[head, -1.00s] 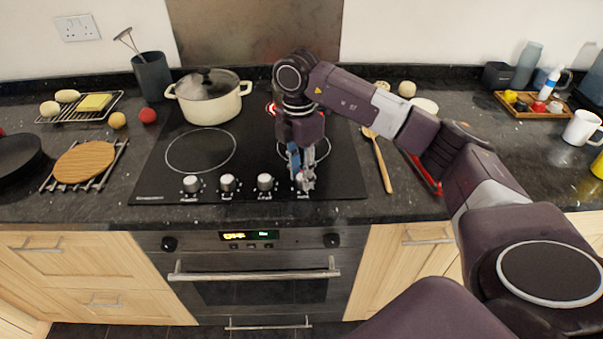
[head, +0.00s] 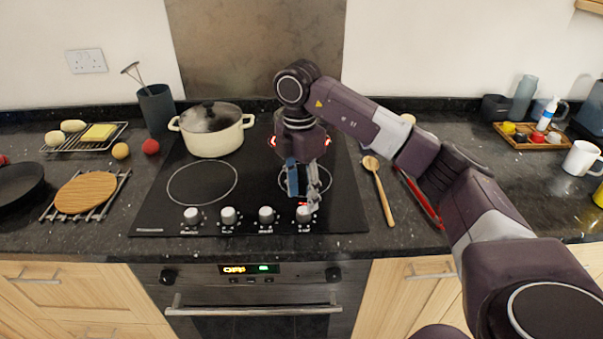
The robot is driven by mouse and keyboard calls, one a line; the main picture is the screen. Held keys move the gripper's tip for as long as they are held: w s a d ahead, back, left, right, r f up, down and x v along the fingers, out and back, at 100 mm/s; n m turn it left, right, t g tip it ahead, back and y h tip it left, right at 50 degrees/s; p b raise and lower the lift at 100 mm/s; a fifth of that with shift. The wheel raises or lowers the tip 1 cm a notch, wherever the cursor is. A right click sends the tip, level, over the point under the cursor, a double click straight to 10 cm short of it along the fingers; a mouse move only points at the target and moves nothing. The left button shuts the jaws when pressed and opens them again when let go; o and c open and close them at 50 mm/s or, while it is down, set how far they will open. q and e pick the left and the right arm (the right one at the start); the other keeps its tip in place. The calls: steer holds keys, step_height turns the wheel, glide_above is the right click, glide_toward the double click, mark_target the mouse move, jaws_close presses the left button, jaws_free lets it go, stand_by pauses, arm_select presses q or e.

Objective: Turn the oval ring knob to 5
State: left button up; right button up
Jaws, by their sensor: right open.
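The black cooktop (head: 151,208) has a row of silver knobs along its front edge: a left one (head: 192,216), one beside it (head: 228,215), a third (head: 266,215) and a rightmost one (head: 303,216). The rightmost is partly hidden behind my right gripper (head: 307,204). That gripper points down, open, with its fingertips at or just above this knob. I cannot tell whether they touch it. The knob markings are too small to read, and which knob is the oval ring one is not clear. My left gripper is out of view.
A cream lidded pot (head: 212,144) stands at the back left of the cooktop. A wooden spoon (head: 379,190) and a red object (head: 420,198) lie right of it. The oven (head: 250,300) is below. Counter left of the cooktop holds racks.

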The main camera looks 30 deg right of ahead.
mark_target(302, 209)
step_height(302, 209, up, 8)
steer(key=shift+w+f, duration=0.2)
steer(key=shift+f, duration=0.05)
steer(key=shift+s+f, duration=0.1)
stand_by(0.5)
